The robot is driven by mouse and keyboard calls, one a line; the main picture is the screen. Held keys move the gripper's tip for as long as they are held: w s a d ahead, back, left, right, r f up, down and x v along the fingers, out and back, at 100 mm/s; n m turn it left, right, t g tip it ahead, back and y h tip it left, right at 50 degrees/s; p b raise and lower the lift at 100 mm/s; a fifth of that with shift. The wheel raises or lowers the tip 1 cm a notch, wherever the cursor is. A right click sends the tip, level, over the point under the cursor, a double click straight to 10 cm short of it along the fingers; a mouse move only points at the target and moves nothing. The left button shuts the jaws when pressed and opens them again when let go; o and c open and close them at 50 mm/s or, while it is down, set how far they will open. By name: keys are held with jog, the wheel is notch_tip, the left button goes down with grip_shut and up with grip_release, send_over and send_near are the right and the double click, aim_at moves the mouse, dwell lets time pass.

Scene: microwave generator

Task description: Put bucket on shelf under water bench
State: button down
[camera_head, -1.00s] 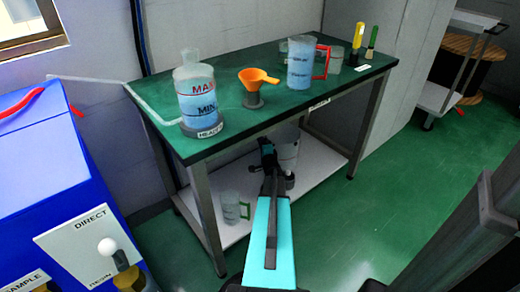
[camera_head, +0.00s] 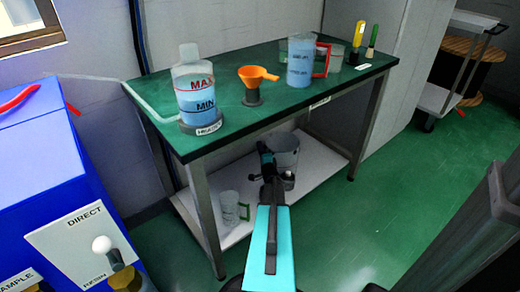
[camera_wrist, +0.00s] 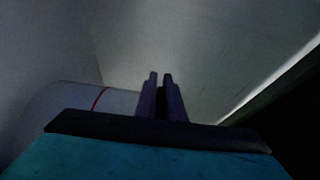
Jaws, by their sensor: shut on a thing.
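The water bench has a green top (camera_head: 335,85) and a pale lower shelf (camera_head: 322,158). The grey-white bucket (camera_head: 287,152) shows under the top, over the shelf. My gripper (camera_head: 265,150) reaches in under the top and is shut on the bucket, hiding part of it. Whether the bucket's base touches the shelf I cannot tell. In the wrist view, my gripper's two dark fingers (camera_wrist: 161,88) are close together, and a pale rounded surface with a red line, likely the bucket (camera_wrist: 75,100), lies at left.
A clear jug with a green handle (camera_head: 230,208) stands on the shelf's front left. The bench top holds a MAX/MIN header tank (camera_head: 195,95), an orange funnel (camera_head: 258,75) and a red-handled jug (camera_head: 301,62). A bench leg (camera_head: 205,215) stands left of my arm.

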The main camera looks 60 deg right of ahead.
jog(key=c, duration=2.3)
grip_release()
jog(key=shift+f, duration=0.15)
jog(key=o, duration=0.4)
jog(key=shift+o, duration=0.2)
jog(key=shift+s+a+r, duration=0.2)
jog(key=shift+s+a, duration=0.35)
jog(key=shift+a, duration=0.05)
jog(key=p+v, duration=0.3)
jog(key=v, duration=0.7)
jog(key=shift+s, duration=0.2)
